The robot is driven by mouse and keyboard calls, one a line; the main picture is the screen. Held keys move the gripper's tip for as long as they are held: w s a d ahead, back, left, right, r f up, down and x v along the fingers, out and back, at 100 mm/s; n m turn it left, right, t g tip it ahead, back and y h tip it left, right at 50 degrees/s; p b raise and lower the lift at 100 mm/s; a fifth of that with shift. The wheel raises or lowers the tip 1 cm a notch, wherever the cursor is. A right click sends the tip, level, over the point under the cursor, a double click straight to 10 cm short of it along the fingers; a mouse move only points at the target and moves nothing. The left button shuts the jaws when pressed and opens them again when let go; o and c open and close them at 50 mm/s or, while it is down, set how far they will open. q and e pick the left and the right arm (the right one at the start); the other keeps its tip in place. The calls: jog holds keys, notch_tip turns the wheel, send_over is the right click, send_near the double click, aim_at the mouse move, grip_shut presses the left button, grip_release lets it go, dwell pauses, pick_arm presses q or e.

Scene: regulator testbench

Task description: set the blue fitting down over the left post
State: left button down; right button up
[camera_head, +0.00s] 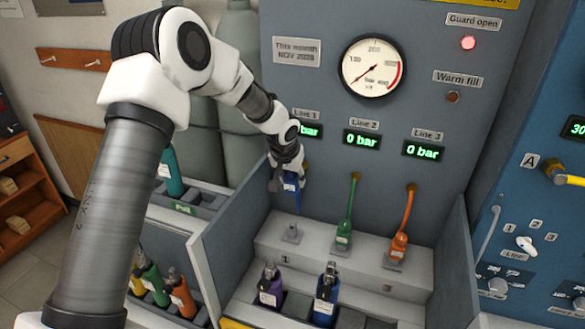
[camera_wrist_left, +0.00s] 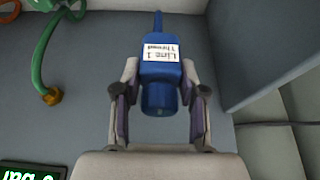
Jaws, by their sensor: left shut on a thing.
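The blue fitting (camera_head: 291,187) hangs from my left gripper (camera_head: 288,172) in front of the grey panel, below the Line 1 display. In the left wrist view the blue fitting (camera_wrist_left: 159,72) sits between both fingers of the left gripper (camera_wrist_left: 158,95), with a white label reading Line 1 and a thin blue end pointing away. The left post (camera_head: 292,231) stands on a small plate on the grey step, below the fitting. A gap shows between fitting and post. My right gripper is not in view.
A green fitting (camera_head: 344,237) and an orange fitting (camera_head: 399,245) with hoses stand on the step to the right. Purple (camera_head: 270,287) and blue (camera_head: 326,297) bottles stand in front. Side guards (camera_head: 232,235) flank the bench. The red Guard open lamp (camera_head: 468,43) is lit.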

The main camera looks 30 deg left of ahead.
aim_at(294, 191)
pick_arm(q)
jog(key=f, duration=0.1)
jog(key=d+f, duration=0.1)
jog(key=f, duration=0.2)
jog(key=shift+s+d+f, duration=0.15)
jog(key=shift+s+f, duration=0.2)
jog(key=shift+d+f, duration=0.1)
jog(key=shift+d, duration=0.05)
jog(key=shift+s+a+f+b, duration=0.1)
jog(key=shift+a+f+b, duration=0.1)
jog(key=shift+f+b, duration=0.2)
jog(key=shift+s+a+f+b, duration=0.1)
jog(key=shift+a+f+b, duration=0.15)
jog(key=shift+f, duration=0.2)
jog(key=shift+f+b, duration=0.3)
jog(key=shift+f, duration=0.05)
jog(key=shift+w+d+f+b, duration=0.1)
jog(key=shift+d+f+b, duration=0.05)
jog(key=shift+f+b, duration=0.3)
jog(key=shift+w+d+f+b, duration=0.1)
jog(key=shift+f+b, duration=0.1)
jog(key=shift+f, duration=0.3)
jog(key=shift+a, duration=0.1)
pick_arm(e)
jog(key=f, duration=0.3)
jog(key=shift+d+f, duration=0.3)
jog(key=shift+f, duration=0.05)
pick_arm(q)
jog(key=shift+s, duration=0.1)
jog(key=shift+f, duration=0.1)
